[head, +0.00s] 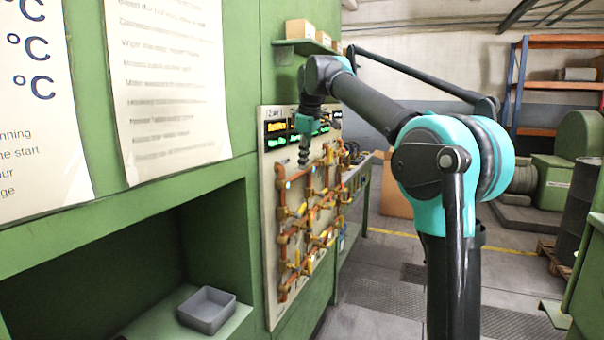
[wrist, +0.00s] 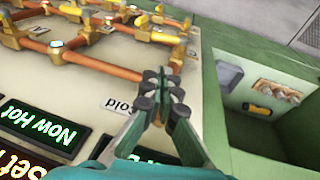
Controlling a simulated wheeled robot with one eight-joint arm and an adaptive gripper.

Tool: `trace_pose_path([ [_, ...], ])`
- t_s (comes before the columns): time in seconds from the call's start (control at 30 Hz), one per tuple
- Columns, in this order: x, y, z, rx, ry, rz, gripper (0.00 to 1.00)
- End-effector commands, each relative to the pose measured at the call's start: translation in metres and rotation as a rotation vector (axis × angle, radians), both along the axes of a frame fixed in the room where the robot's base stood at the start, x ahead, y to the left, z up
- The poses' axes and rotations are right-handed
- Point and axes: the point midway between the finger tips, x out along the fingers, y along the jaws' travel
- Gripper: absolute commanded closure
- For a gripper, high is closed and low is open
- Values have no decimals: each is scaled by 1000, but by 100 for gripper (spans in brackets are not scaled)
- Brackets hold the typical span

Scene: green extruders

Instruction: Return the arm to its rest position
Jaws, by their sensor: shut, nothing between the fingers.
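My gripper (head: 304,154) hangs pointing down in the head view, in front of the upper part of a pale panel with copper pipes and brass valves (head: 303,215). In the wrist view my gripper (wrist: 163,92) is shut with its dark fingertips together and nothing between them. The panel (wrist: 95,85) lies behind the fingers there. I cannot tell whether the fingertips touch it. My arm reaches up from its turquoise joint and bends down at the wrist.
Green lit displays (wrist: 45,125) are on the panel. A grey tray (head: 207,310) sits in the green machine's recess at lower left. A green shelf (head: 303,46) with small boxes is above the panel. An orange-and-blue rack (head: 515,85) stands at right. The floor behind my arm has open room.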

Motion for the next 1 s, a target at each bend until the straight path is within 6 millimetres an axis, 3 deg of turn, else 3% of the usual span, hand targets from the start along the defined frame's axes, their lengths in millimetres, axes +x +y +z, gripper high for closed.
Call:
trace_pose_path([
  [0.4,-1,-1,3,0,0,-2,100],
  [0.57,-2,-17,-17,11,0,-67,100],
  [0.77,-21,-73,-97,56,-2,-298,100],
  [1.0,-85,-148,-214,123,-9,-611,100],
])
